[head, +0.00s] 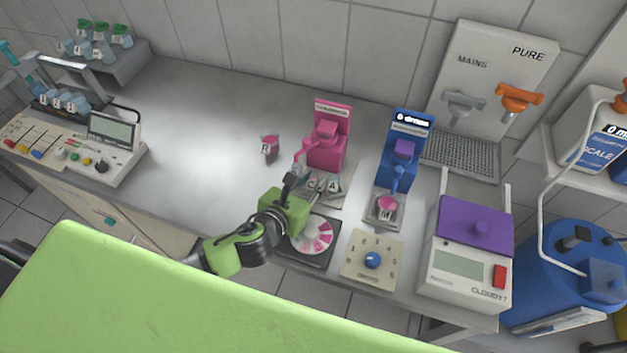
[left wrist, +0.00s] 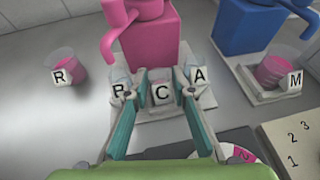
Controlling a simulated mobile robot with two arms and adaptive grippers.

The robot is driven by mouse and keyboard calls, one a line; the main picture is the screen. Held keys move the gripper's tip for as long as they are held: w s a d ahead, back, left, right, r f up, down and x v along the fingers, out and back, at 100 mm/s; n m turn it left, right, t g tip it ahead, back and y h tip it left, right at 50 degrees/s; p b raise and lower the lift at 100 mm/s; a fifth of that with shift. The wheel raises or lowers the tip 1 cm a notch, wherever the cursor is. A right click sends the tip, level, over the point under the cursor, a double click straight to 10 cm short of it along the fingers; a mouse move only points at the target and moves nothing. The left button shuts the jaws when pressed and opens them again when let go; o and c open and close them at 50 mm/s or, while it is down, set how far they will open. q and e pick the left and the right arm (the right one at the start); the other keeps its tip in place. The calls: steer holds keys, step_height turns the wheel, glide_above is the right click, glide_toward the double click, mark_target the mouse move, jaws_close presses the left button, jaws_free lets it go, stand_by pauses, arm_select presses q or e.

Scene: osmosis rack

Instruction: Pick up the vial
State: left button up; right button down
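The vial marked C (left wrist: 162,94) stands on the tray under the pink dispenser (left wrist: 152,30). My left gripper (left wrist: 161,82) is open, with one finger on each side of the C vial; I cannot tell how close its tips are to the vial. Vial P (left wrist: 117,91) stands left of the fingers and vial A (left wrist: 200,76) right of them. Vial R (left wrist: 62,70), holding something pink, stands apart on the bench to the left. Vial M (left wrist: 290,80), also with pink in it, stands on the blue dispenser's tray. In the head view my left gripper (head: 291,183) partly covers the row.
The pink dispenser (head: 326,145) rises just behind the vials, the blue dispenser (head: 403,155) right of it. A round pink-and-white dial (head: 312,236), a knob panel (head: 370,260) and a purple-lidded machine (head: 470,250) line the front. The bench to the left (head: 190,140) is clear.

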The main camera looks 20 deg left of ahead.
arm_select(q)
steer(key=shift+w+d+f, duration=0.1)
steer(key=shift+w+f, duration=0.1)
steer(key=shift+w, duration=0.2)
steer(key=c, duration=0.6)
steer(key=shift+r, duration=0.15)
